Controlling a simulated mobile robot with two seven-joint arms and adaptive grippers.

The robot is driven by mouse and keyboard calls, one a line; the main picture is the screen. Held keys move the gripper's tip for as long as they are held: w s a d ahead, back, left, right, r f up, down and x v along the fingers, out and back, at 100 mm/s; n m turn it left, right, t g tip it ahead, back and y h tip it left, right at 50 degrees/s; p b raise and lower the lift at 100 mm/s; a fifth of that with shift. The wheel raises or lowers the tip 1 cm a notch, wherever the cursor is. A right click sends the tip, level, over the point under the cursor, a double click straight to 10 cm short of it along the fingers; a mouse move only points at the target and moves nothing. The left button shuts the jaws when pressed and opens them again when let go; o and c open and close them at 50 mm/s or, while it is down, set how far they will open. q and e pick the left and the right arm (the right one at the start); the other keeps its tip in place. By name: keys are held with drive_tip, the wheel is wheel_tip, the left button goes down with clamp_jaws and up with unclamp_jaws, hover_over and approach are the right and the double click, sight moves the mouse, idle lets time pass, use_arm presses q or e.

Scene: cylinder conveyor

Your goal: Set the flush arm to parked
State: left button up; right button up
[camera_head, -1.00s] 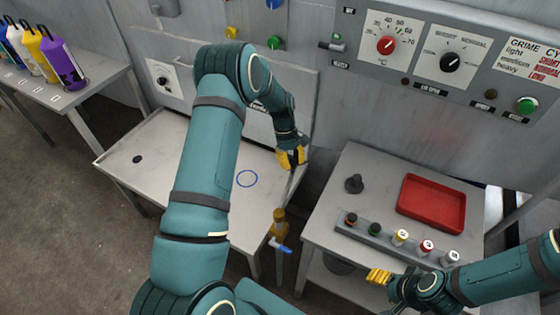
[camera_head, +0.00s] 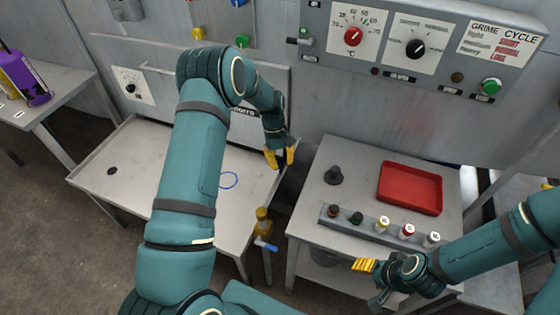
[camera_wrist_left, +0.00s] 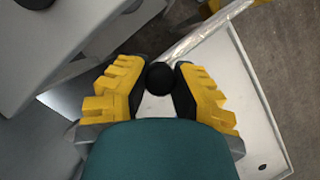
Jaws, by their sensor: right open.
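My left gripper (camera_head: 280,157) points down at the right end of the pale sink table (camera_head: 90,185). In the left wrist view its yellow fingers (camera_wrist_left: 163,68) close in on both sides of a round black knob (camera_wrist_left: 160,79), with no clear gap. The knob looks like the end of the flush arm, but the arm itself is mostly hidden behind the gripper. My right gripper (camera_head: 364,266) is open and empty near the front edge of the right-hand table (camera_head: 310,215).
A brass valve with a blue handle (camera_head: 265,245) sits at the sink's front. A control panel (camera_head: 450,65) is behind.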

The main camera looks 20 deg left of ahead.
use_arm(q)
drive_tip(key=o, duration=0.5)
drive_tip(key=shift+s+d+f, duration=0.1)
drive_tip(key=shift+s+d, duration=0.1)
drive_tip(key=shift+d, duration=0.15)
drive_tip(key=shift+w+a, duration=0.1)
drive_tip(key=shift+a, duration=0.05)
drive_tip(key=shift+w+a+r, duration=0.1)
drive_tip(key=shift+r, duration=0.25)
drive_tip(key=v, duration=1.1)
drive_tip(key=shift+r, duration=0.1)
